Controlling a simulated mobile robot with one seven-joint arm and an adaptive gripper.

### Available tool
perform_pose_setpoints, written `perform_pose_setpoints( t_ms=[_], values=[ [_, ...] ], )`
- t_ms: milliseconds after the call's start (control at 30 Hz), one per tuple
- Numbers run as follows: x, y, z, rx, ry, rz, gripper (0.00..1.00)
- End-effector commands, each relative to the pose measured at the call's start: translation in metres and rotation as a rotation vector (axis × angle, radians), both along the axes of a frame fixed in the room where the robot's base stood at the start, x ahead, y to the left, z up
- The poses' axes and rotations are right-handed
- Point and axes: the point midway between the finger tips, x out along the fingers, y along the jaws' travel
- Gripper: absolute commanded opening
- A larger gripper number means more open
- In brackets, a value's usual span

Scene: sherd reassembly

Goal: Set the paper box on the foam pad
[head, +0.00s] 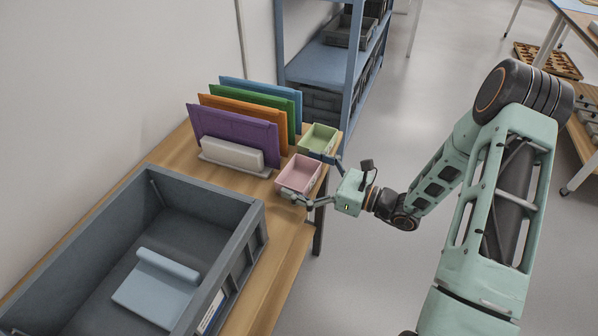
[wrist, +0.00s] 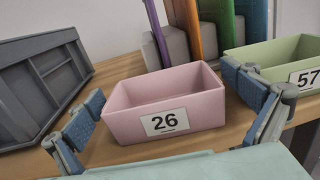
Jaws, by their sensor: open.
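A pink open-topped box (head: 300,174) labelled 26 stands upright near the front edge of the wooden table; it fills the middle of the wrist view (wrist: 165,105). A green box (head: 319,138) labelled 57 stands behind it, and to its right in the wrist view (wrist: 285,58). I cannot tell which one is the paper box. My gripper (head: 306,180) is open and empty, its fingers on either side of the pink box; one finger is between the two boxes. In the wrist view my gripper (wrist: 168,115) shows gaps beside the box. A light blue pad-like piece (head: 158,285) lies in the grey crate, possibly the foam pad.
The large grey crate (head: 256,225) has high walls and takes up the table's near left. A blue shelf unit (head: 330,65) stands beyond the table.

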Motion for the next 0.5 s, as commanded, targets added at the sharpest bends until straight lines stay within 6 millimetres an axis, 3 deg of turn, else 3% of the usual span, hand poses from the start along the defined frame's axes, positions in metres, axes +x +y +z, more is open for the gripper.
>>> perform_pose_setpoints(
  t_ms=[167,500],
  values=[
    [-0.006,-0.016,0.001,0.000,0.001,-0.004,1.00],
    [-0.039,-0.075,0.005,0.000,0.001,-0.003,1.00]
  ],
)
